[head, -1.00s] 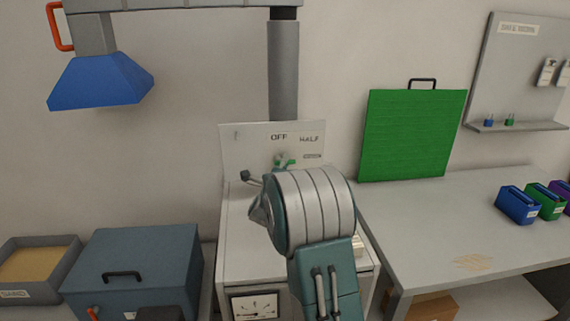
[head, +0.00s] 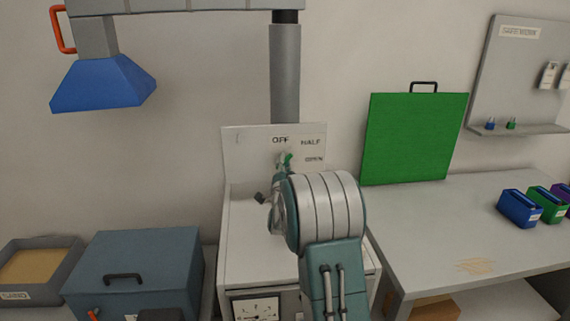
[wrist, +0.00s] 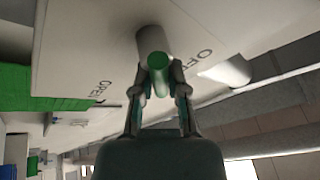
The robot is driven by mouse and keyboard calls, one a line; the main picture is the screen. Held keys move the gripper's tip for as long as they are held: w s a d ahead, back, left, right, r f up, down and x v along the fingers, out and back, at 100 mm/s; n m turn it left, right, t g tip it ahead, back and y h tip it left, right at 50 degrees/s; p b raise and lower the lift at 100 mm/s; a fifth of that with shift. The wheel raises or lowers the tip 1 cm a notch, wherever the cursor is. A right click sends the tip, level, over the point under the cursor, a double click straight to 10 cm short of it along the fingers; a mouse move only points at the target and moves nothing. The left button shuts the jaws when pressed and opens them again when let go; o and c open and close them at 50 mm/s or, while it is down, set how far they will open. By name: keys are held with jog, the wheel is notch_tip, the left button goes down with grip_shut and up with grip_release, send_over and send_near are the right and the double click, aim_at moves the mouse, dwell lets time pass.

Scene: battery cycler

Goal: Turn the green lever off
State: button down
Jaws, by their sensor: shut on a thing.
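The green lever (head: 287,158) is on the white panel (head: 245,150), just below the OFF label, with HALF and OPEN to its right. In the wrist view the lever's green end (wrist: 157,62) faces me, in front of a pale round hub, between the OPEN and OFF labels. My gripper (wrist: 159,72) has one finger on each side of the lever and is shut on it. In the head view my wrist and arm hide most of the gripper and the lower part of the lever.
A white cabinet with a dial gauge (head: 256,310) is under the panel. A grey pipe (head: 285,75) rises behind it. A blue-grey box (head: 135,270) stands at left, a green board (head: 415,140) at right. The air left of the panel is clear.

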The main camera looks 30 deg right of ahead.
jog(key=n+y, duration=0.1)
jog(key=n, duration=0.1)
jog(key=n+t+y, duration=0.1)
jog(key=n, duration=0.1)
jog(key=n+t+y, duration=0.1)
jog(key=n, duration=0.2)
jog(key=shift+w+a+r, duration=0.15)
jog(key=shift+a+r, duration=0.05)
jog(key=shift+r, duration=0.1)
jog(key=shift+w+a+r+n+t+y, duration=0.15)
jog(key=shift+n+y, duration=0.5)
jog(key=shift+n, duration=0.4)
jog(key=shift+a+f+n+t+y, duration=0.1)
jog(key=shift+n+y, duration=0.6)
jog(key=shift+n, duration=0.3)
jog(key=shift+w+a+r+n+t+y, duration=0.15)
jog(key=shift+n+y, duration=0.5)
jog(key=shift+n, duration=0.7)
jog(key=c, duration=0.6)
grip_release()
jog(key=shift+f, duration=0.1)
jog(key=shift+c, duration=0.2)
jog(key=shift+s+f, duration=0.1)
jog(key=v, duration=1.1)
jog(key=shift+s+f, duration=0.15)
jog(key=shift+s, duration=0.2)
jog(key=shift+a, duration=0.1)
